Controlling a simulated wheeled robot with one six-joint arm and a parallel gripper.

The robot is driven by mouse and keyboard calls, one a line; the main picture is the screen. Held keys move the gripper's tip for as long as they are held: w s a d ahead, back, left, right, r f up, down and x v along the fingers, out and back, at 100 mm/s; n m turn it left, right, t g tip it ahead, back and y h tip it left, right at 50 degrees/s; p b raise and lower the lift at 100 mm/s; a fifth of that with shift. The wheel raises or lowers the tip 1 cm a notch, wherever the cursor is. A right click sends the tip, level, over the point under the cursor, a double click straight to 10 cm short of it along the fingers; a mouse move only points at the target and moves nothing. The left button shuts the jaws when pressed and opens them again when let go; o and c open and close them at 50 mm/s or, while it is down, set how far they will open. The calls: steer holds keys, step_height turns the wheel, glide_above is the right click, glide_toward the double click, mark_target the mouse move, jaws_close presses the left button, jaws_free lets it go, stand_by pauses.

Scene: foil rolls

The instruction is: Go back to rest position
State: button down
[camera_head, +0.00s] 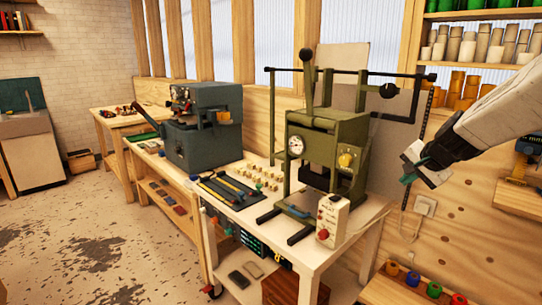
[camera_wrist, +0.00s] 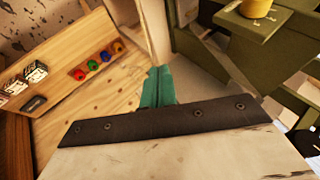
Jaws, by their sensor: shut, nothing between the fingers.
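My gripper (camera_head: 407,178) hangs at the right in the head view, in the air to the right of the green press. Its green fingers also show in the wrist view (camera_wrist: 158,87), pressed together with nothing between them. My arm comes in from the right edge of the head view. The green press (camera_head: 325,150) stands on a white table, with a dial and a yellow knob on its front. Part of the press shows at the upper right of the wrist view.
A blue-grey machine (camera_head: 204,128) stands on the bench to the left. A white control box (camera_head: 332,221) sits at the front of the press. A low wooden shelf (camera_head: 385,290) holds coloured rolls at the lower right. Floor at left is clear.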

steer(key=s+a+n+g, duration=0.2)
steer(key=s+a+n, duration=0.1)
steer(key=s, duration=0.9)
steer(key=s+a+n+g, duration=0.2)
steer(key=s+a+n, duration=0.2)
steer(key=s, duration=0.9)
steer(key=s+a+n+g, duration=0.2)
steer(key=s+a, duration=0.3)
steer(key=s, duration=0.7)
steer(key=shift+s+f+n+g+h, duration=0.35)
steer(key=shift+s+n+g+h, duration=0.05)
steer(key=shift+n, duration=0.5)
steer(key=shift+a, duration=0.1)
